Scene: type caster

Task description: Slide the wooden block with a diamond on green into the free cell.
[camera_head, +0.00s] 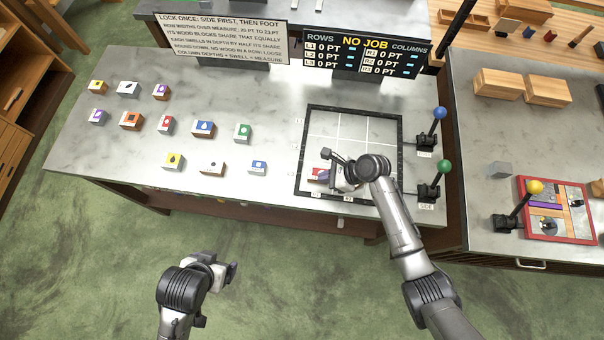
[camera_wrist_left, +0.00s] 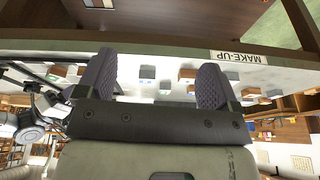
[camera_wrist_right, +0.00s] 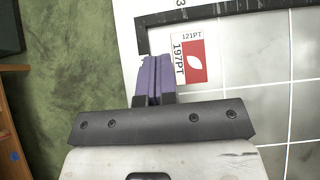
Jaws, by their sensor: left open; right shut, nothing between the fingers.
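A wooden block with a green face (camera_head: 243,131) stands on the marble table, left of the black-framed grid (camera_head: 401,130); its symbol is too small to read. A red block with a white leaf (camera_head: 317,174) lies in the grid's near-left cell; it also shows in the right wrist view (camera_wrist_right: 189,54), marked 197PT and 121PT. My right gripper (camera_head: 333,182) is shut and empty, its purple fingers (camera_wrist_right: 152,78) close beside the red block's front side; I cannot tell if they touch. My left gripper (camera_head: 230,273) is open and empty in front of the table; its fingers (camera_wrist_left: 155,82) stand apart.
Several other blocks, such as a blue one (camera_head: 203,128) and a yellow one (camera_head: 173,161), stand left of the grid. Levers with blue (camera_head: 440,113), green (camera_head: 444,166) and yellow (camera_head: 535,187) knobs stand to the right. The grid's far cells look empty.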

